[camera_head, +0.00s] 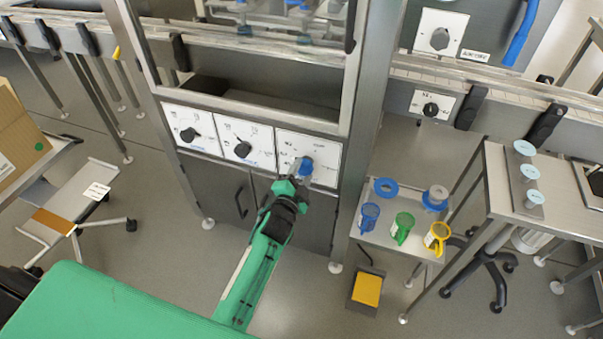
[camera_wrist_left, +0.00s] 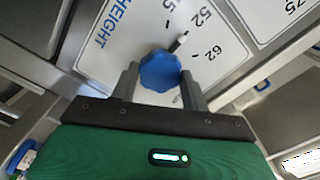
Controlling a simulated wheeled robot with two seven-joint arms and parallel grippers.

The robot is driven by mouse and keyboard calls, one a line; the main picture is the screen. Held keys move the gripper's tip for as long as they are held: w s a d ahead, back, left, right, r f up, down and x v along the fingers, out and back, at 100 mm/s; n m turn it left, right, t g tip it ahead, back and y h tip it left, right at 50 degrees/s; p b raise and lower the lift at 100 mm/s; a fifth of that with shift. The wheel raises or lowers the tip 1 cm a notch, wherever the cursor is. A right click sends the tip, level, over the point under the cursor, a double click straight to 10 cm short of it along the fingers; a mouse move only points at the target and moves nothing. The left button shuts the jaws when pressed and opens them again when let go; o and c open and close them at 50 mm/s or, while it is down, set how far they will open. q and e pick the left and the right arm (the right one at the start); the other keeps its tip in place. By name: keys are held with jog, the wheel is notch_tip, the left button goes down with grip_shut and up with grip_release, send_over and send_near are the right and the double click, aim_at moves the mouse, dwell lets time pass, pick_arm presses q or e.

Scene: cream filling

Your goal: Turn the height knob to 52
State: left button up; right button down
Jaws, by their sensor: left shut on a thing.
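The blue height knob (camera_head: 305,166) sits on the rightmost white dial panel (camera_head: 322,150) of the machine front. In the left wrist view the knob (camera_wrist_left: 160,72) is close up, below the word HEIGHT and the numbers 52 and 62. My left gripper (camera_head: 293,181) reaches up to the panel. In the left wrist view its fingers (camera_wrist_left: 161,82) stand on both sides of the knob, shut on it. My right gripper is not in view.
Two black-knob dials (camera_head: 188,134) (camera_head: 243,149) sit left of the height panel. Metal cabinet doors (camera_head: 215,190) are below. A small cart (camera_head: 375,239) with blue, green and yellow cups stands at the right. A metal table (camera_head: 505,205) is further right.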

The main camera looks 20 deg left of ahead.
pick_arm(q)
jog(key=o, duration=1)
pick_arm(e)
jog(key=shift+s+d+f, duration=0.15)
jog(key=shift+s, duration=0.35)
pick_arm(q)
jog(key=shift+s, duration=0.1)
jog(key=s, duration=1.3)
jog(key=shift+s+a, duration=0.3)
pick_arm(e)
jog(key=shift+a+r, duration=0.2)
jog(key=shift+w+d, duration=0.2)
